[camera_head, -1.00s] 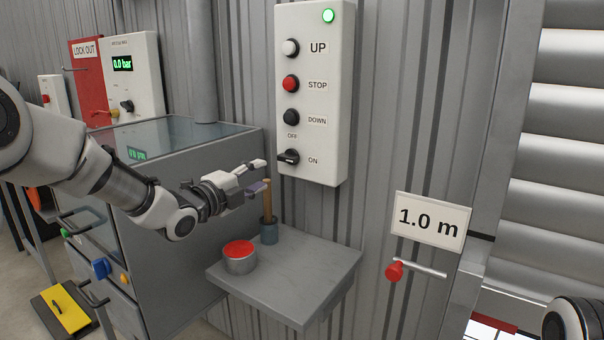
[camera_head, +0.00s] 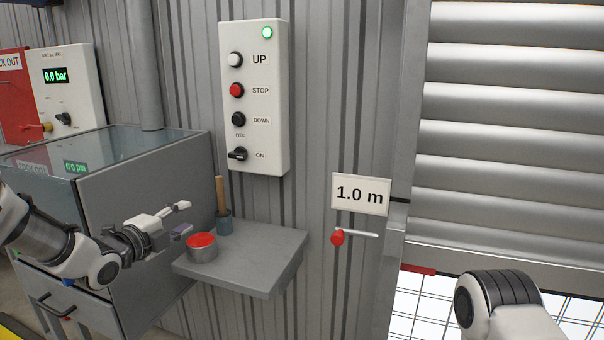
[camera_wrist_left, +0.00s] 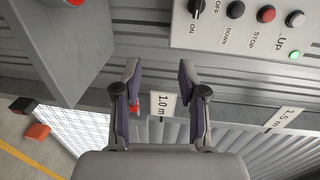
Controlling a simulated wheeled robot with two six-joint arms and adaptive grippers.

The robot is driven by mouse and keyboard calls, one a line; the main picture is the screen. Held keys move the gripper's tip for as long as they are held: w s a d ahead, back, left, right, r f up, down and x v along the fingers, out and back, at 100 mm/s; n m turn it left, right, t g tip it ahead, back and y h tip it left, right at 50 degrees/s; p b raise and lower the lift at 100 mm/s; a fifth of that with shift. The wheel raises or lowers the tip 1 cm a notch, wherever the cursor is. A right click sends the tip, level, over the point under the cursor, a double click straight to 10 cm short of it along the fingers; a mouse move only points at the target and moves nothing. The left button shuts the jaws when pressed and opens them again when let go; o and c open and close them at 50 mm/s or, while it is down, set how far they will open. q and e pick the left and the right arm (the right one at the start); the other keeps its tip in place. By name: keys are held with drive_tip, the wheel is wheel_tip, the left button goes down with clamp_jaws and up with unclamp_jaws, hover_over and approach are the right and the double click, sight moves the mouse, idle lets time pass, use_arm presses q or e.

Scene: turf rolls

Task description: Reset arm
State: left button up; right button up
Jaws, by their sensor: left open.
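My left gripper (camera_head: 182,217) is open and empty in the head view. It hangs in the air left of the wooden stick (camera_head: 220,193) and close to the red-topped can (camera_head: 202,246). In the left wrist view its two fingers (camera_wrist_left: 158,72) stand apart with nothing between them. Part of my right arm (camera_head: 510,310) shows at the lower right; its gripper is out of view.
The can and the stick's grey holder (camera_head: 224,224) stand on a grey wall shelf (camera_head: 255,262). A control panel (camera_head: 257,100) with a green lamp hangs above. A red-knobbed lever (camera_head: 338,237) sticks out under the "1.0 m" sign (camera_head: 361,194). A grey cabinet (camera_head: 150,190) stands left.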

use_arm(q)
drive_tip(key=s+d+f+n+g+y+p, duration=0.1)
drive_tip(key=s+f+g+p, duration=0.1)
drive_tip(key=s+f, duration=0.5)
drive_tip(key=s+d+f+n+g+p, duration=0.2)
drive_tip(key=f+g, duration=0.1)
drive_tip(key=f, duration=0.7)
drive_tip(key=s+d+f+n+g+y+p, duration=0.1)
drive_tip(key=s+f+g+p, duration=0.15)
drive_tip(key=s+f, duration=0.45)
drive_tip(key=s+a+f+n+g+y+p, duration=0.1)
drive_tip(key=s+f+n+g, duration=0.1)
drive_tip(key=s+n, duration=0.4)
drive_tip(key=s+a+f+n+g+y+p, duration=0.1)
drive_tip(key=s+f+n+g, duration=0.2)
drive_tip(key=s, duration=1)
drive_tip(key=s+a+f+n+g+y+p, duration=0.1)
drive_tip(key=s+f+n+g+y, duration=0.1)
drive_tip(key=s+f+n, duration=0.4)
drive_tip(key=s+n+g, duration=0.1)
drive_tip(key=s+n, duration=0.2)
drive_tip(key=shift+s+a+n, duration=0.15)
drive_tip(key=shift+s+n, duration=0.15)
drive_tip(key=shift+s, duration=0.1)
